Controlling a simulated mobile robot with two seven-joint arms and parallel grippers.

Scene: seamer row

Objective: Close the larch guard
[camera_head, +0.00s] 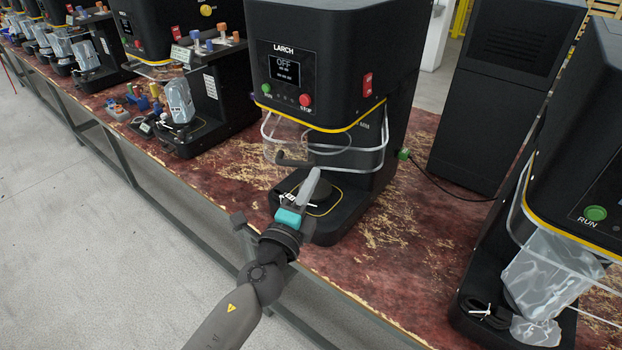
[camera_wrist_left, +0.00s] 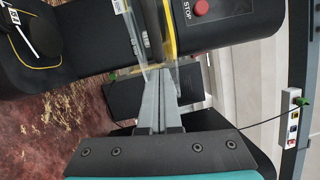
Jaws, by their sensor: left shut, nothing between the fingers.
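The larch machine (camera_head: 325,50) is a black unit at the centre of the head view, labelled LARCH, with OFF on its screen. Its clear guard (camera_head: 380,160) has a pale rim and a dark handle (camera_head: 292,160) at its front. The guard sits around the underside of the machine's head, with an open gap between it and the black base (camera_head: 335,228). My left gripper (camera_head: 315,173) is shut and empty, its fingertips close to the guard's front lower edge. In the left wrist view the shut fingers (camera_wrist_left: 157,82) point at the clear guard edge (camera_wrist_left: 134,32); contact is unclear.
A green button (camera_head: 266,88) and a red stop button (camera_head: 306,99) are on the larch machine's front. Another machine (camera_head: 590,170) stands at the right, several more at the left. A black cabinet (camera_head: 490,110) stands behind.

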